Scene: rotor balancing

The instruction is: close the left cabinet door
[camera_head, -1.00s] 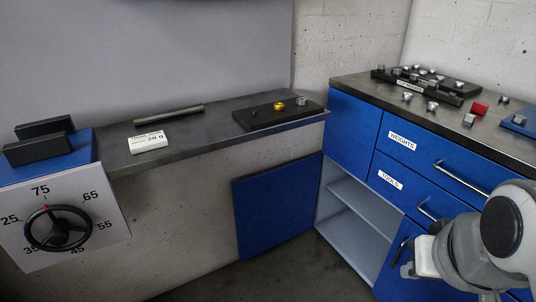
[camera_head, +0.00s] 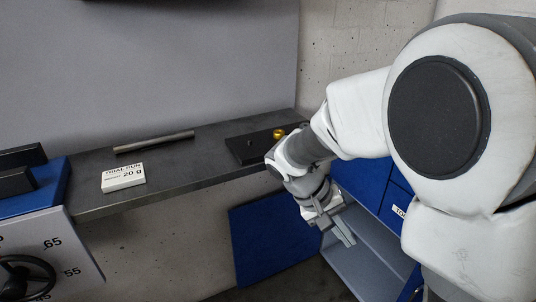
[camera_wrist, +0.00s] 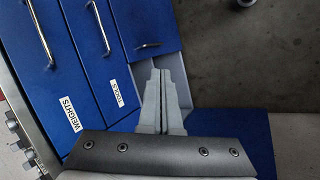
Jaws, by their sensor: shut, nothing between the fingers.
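The left cabinet door (camera_head: 272,240) is a plain blue panel standing swung open, away from the cabinet and below the grey bench. The cabinet's grey open compartment (camera_head: 362,262) with a shelf shows to its right. In the wrist view, a blue panel that looks like this door (camera_wrist: 258,135) lies to the right behind my gripper's body, partly hidden. My gripper (camera_head: 345,238) is shut and empty, pointing down in front of the open compartment. It appears apart from the door. Its closed fingers also show in the wrist view (camera_wrist: 160,75).
Blue drawers labelled WEIGHTS (camera_wrist: 70,112) and TOOLS (camera_wrist: 118,95) and another handled blue front (camera_wrist: 150,25) lie beside my gripper.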

